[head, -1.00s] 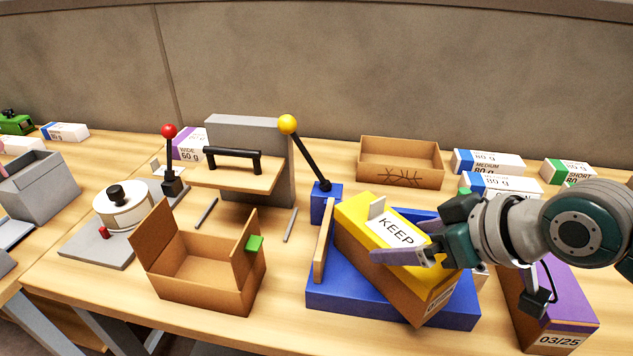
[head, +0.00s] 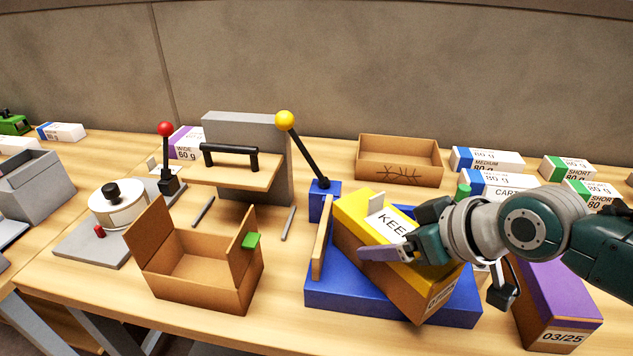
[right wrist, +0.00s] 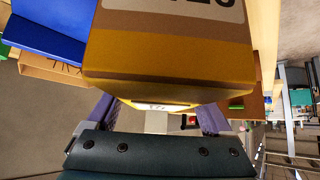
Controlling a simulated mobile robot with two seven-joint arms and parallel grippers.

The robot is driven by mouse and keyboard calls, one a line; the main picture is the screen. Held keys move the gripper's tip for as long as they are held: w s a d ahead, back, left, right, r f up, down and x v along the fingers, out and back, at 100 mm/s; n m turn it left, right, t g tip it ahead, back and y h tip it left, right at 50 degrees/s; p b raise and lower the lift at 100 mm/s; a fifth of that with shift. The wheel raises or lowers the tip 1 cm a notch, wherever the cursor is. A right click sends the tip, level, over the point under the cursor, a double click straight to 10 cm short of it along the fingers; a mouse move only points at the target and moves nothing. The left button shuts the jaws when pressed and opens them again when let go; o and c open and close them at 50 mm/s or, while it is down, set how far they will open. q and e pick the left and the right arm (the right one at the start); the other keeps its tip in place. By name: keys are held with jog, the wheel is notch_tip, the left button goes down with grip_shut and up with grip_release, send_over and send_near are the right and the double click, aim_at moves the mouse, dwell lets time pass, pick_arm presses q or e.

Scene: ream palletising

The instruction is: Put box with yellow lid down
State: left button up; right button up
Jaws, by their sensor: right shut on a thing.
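The box with the yellow lid (head: 360,214) has brown sides and a white label, partly covered, that starts "KEE". It is over the blue tray (head: 345,301), turned at an angle to the tray's edges. I cannot tell whether its underside touches the tray. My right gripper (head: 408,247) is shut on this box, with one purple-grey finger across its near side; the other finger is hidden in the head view. In the right wrist view the box (right wrist: 170,55) fills the space ahead of the gripper (right wrist: 150,117). My left gripper is not in view.
A wooden strip (head: 322,238) stands at the tray's left edge, with a yellow-knobbed lever (head: 304,146) behind. A purple-topped box (head: 556,290) stands close on the right. An open brown carton (head: 205,283) is to the left. An open brown tray (head: 400,175) and several reams lie behind.

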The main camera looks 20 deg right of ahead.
grip_shut()
jog(key=shift+r, duration=0.15)
